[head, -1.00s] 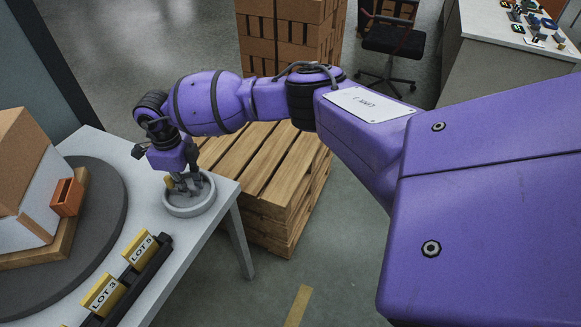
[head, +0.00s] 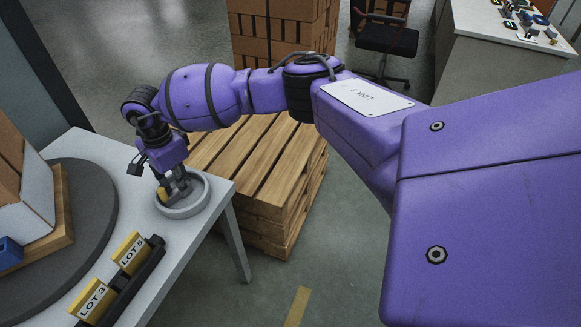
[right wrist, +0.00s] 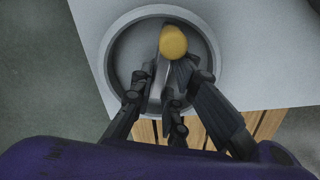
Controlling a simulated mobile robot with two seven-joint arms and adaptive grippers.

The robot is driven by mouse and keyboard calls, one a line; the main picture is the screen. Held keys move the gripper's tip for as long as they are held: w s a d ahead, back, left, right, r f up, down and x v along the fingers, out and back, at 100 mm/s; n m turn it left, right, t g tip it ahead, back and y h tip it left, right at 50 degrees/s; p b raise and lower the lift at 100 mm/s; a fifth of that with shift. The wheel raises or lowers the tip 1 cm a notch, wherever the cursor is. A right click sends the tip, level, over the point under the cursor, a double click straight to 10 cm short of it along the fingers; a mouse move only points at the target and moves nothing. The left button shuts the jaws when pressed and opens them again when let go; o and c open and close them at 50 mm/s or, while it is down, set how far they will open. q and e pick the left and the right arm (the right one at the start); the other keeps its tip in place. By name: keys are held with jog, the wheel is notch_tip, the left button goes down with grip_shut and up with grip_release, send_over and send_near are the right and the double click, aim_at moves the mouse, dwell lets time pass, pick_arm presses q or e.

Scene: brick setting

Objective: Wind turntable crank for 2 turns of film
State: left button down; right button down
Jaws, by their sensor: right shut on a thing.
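The crank is a round grey dish (head: 203,200) at the right corner of the light table, with a yellow knob (head: 163,194). In the right wrist view the knob (right wrist: 173,42) stands near the dish's far rim. My right gripper (head: 175,186) reaches down into the dish and is shut on the crank's knob; the fingers partly hide its lower part. The dark turntable (head: 97,208) carries a wooden board (head: 63,205) with a brown and white load (head: 32,205) at the left edge, partly out of view. A small blue box (head: 10,252) shows on the load. My left gripper is not in view.
Yellow signs "LOT 5" (head: 130,253) and "LOT 3" (head: 92,301) stand in a black rack (head: 138,278) at the table's front edge. A wooden pallet (head: 265,180) stands beside the table.

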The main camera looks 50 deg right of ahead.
jog(key=shift+w+r+n+b, duration=0.1)
jog(key=shift+n+b, duration=0.1)
jog(key=shift+n, duration=0.55)
jog(key=shift+w+r+n+b, duration=0.1)
jog(key=shift+n+b, duration=0.1)
jog(key=shift+n, duration=0.55)
jog(key=c, duration=1.9)
grip_release()
jog(key=shift+o, duration=0.9)
jog(key=shift+s+f, duration=0.1)
notch_tip(320, 180, up, 12)
